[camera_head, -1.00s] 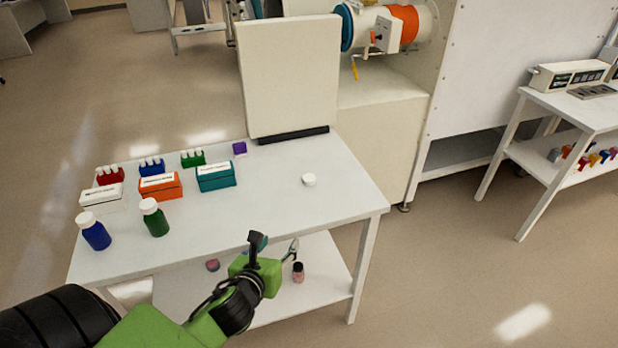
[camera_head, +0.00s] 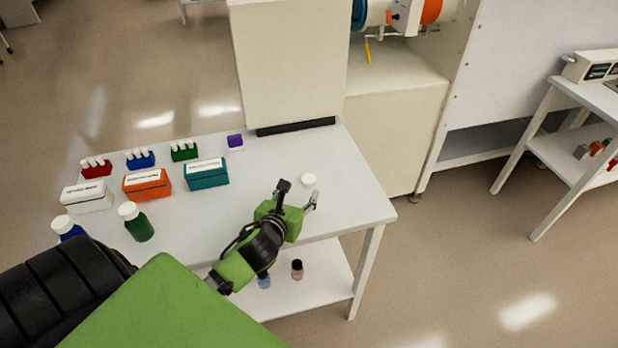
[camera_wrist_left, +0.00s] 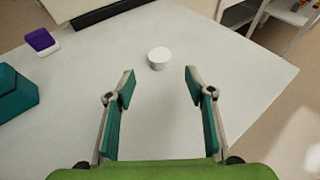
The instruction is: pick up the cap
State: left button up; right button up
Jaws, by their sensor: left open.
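The cap (camera_head: 308,179) is a small white round piece lying on the white table (camera_head: 350,200), towards its right side. In the left wrist view the cap (camera_wrist_left: 158,58) lies ahead of my left gripper (camera_wrist_left: 160,82), roughly midway between the two fingers and a little beyond their tips. My left gripper (camera_head: 299,190) is open and empty, over the table's front part, just short of the cap. My right gripper is in neither view.
Orange (camera_head: 147,184), teal (camera_head: 206,173) and white (camera_head: 87,196) boxes stand on the left half. A green bottle (camera_head: 138,225) and a blue bottle (camera_head: 67,228) stand in front. A purple block (camera_head: 235,142) is behind. The table around the cap is clear.

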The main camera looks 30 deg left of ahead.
aim_at(309, 179)
pick_arm(q)
jog(key=x, duration=0.4)
jog(key=p+x, duration=0.1)
jog(key=x, duration=0.1)
jog(key=shift+w+a+r, duration=0.1)
jog(key=shift+w+r, duration=0.15)
jog(key=shift+w, duration=0.3)
jog(key=shift+w+a+f, duration=0.1)
jog(key=shift+w+f, duration=0.15)
jog(key=shift+w, duration=0.15)
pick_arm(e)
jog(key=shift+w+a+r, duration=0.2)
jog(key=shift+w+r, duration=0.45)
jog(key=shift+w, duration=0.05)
pick_arm(q)
jog(key=c, duration=0.8)
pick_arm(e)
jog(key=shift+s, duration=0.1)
